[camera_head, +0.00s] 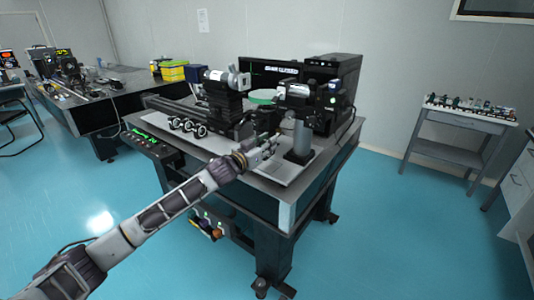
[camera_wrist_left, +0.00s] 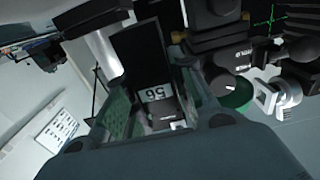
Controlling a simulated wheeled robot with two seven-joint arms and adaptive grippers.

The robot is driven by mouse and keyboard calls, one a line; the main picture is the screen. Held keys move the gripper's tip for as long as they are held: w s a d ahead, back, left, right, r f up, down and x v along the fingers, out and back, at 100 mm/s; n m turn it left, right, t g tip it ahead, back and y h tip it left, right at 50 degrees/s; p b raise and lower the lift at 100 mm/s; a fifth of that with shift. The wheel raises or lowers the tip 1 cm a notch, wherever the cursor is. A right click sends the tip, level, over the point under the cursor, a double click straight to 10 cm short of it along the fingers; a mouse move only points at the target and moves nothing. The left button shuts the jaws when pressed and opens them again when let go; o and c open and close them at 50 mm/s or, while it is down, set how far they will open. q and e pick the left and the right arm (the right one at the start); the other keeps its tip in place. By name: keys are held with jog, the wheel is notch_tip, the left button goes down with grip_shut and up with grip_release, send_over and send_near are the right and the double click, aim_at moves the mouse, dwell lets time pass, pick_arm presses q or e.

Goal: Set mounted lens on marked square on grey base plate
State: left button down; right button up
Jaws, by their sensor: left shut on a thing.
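My left gripper (camera_head: 268,146) reaches over the front of the middle optical table, beside the black post-mounted device. It is shut on a dark thing, which I take to be the mounted lens; the fingers hide most of it in the head view. In the left wrist view, a black part with a pale label reading 56 (camera_wrist_left: 155,94) shows between the fingers. A light grey plate (camera_head: 214,146) lies on the table under and left of the gripper. I cannot make out the marked square. My right gripper is not in view.
A post-mounted device (camera_head: 299,140) stands just right of the gripper. Several small round mounts (camera_head: 187,125) stand in a row at left. A black stage (camera_head: 222,103) and a green disc (camera_head: 263,96) are behind. A side table (camera_head: 468,115) with small parts is at far right.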

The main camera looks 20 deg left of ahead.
pick_arm(q)
jog(key=shift+f, duration=0.55)
jog(key=shift+f+b, duration=0.35)
jog(key=shift+f, duration=1.05)
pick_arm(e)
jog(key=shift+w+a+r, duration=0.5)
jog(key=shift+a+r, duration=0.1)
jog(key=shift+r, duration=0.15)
pick_arm(q)
jog(key=c, duration=1.2)
grip_release()
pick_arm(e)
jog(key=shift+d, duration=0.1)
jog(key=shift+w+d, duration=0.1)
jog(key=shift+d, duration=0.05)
